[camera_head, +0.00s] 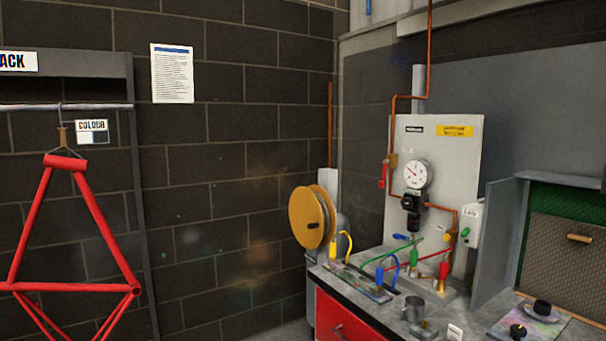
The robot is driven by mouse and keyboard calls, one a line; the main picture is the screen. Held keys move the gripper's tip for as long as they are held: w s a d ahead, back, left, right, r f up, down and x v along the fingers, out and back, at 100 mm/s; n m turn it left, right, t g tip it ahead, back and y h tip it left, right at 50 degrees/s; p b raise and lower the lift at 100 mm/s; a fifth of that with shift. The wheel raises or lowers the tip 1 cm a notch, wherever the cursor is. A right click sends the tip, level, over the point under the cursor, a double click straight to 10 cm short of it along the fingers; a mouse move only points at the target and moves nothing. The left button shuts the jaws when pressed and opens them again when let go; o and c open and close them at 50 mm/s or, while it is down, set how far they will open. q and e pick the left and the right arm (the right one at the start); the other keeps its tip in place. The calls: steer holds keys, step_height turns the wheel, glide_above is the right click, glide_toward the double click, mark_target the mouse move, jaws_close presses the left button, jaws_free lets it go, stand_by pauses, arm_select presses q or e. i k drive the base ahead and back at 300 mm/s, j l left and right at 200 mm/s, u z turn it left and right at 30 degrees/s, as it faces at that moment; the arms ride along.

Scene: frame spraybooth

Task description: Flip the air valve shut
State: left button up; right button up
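A valve with a red lever (383,175) sits on the copper pipe at the left edge of the pale wall panel (455,150). Its brass body (392,160) is on the vertical run of pipe, and the lever hangs down, roughly along that pipe. A round white pressure gauge (415,174) with a black regulator (411,202) below it is mounted to the right of the lever. A small yellow part (451,236), too small to make out clearly, is on the lower right pipe. Neither gripper is in view.
A grey bench (340,277) with a red drawer (347,323) stands below the panel, holding coloured hoses, a metal cup (413,309) and small parts. A yellow reel (312,217) is left of it. A red bicycle frame (75,287) hangs at the left.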

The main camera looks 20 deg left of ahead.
mark_target(381, 183)
steer(key=u, duration=0.25)
steer(key=i+j+u, duration=0.3)
steer(key=i, duration=0.15)
steer(key=i+j+u, duration=0.1)
steer(key=i+u, duration=0.2)
steer(key=i, duration=0.2)
steer(key=i+u, duration=0.25)
steer(key=i, duration=0.25)
